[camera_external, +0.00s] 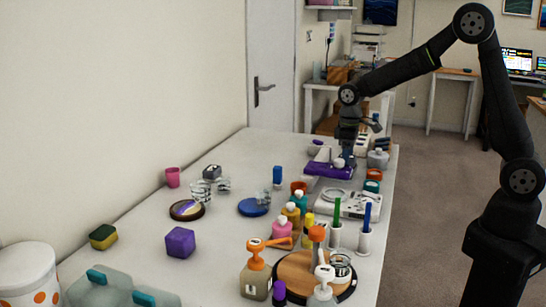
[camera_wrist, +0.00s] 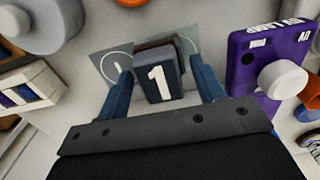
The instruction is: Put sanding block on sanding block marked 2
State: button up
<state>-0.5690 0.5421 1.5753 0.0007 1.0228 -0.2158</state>
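A dark block marked with a white 1 (camera_wrist: 158,84) lies between the two fingers of my gripper (camera_wrist: 163,82) in the wrist view. A brown-edged dark part shows just behind its numbered face. My fingers stand apart on either side, with narrow gaps visible beside the block, so the gripper looks open. Grey flat squares with pale line marks lie beneath or behind it. In the external view my gripper (camera_external: 347,157) is low over the far right of the table, and the block there is hidden. I cannot make out a block marked 2 in either view.
A purple UV lamp (camera_wrist: 248,70) with a white knob is close on the right in the wrist view. A wooden-edged box (camera_wrist: 30,88) is on the left. Bottles, cups and a round wooden board (camera_external: 296,270) crowd the near table; its left middle has free room.

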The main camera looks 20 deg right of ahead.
notch_tip(320, 180, up, 12)
jog(key=shift+r, duration=0.15)
dwell(0.6)
notch_tip(320, 180, down, 12)
jog(key=shift+f, duration=0.1)
notch_tip(320, 180, up, 2)
jog(key=shift+r, duration=0.95)
